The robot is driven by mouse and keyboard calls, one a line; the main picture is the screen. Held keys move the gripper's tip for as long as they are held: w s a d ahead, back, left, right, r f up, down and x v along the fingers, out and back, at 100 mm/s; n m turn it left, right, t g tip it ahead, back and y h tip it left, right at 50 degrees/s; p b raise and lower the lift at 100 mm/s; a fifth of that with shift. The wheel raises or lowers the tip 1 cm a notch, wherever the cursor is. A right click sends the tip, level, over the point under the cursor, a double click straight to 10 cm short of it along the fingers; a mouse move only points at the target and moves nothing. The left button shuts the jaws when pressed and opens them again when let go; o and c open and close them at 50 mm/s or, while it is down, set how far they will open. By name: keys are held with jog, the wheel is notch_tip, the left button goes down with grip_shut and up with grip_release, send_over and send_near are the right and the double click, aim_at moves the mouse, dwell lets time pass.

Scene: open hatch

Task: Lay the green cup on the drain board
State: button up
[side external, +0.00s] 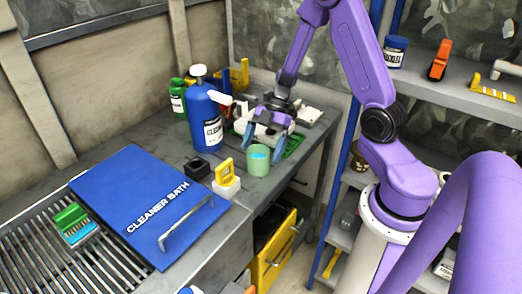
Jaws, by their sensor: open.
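The green cup (257,161) stands upright on the grey bench near its front edge. Something light blue shows inside its rim. My gripper (262,146) is open right at the cup, pointing down, with its blue fingers at about rim height or just above. I cannot tell whether the fingers touch the cup or straddle it. The drain board is not labelled; a slatted metal grating (35,250) lies at the lower left. A blue lid marked CLEANER BATH (130,195) lies beside it.
A blue bottle (205,120) and a green bottle (178,97) stand left of my gripper. A yellow-handled block (226,178) and a black block (197,168) sit left of the cup. A green-and-blue brush (76,224) lies on the grating. Shelves (450,85) stand at right.

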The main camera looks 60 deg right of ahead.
jog(key=shift+v, duration=2.55)
jog(key=s+a+r+m+h, duration=0.2)
jog(key=s+a, duration=0.4)
jog(key=s, duration=0.5)
jog(key=s+a+r+m+h, duration=0.3)
jog(key=s+a+r+h, duration=0.1)
jog(key=s, duration=0.6)
jog(key=shift+s+a+r+h, duration=0.4)
jog(key=shift+a+r, duration=0.45)
jog(key=shift+a, duration=0.15)
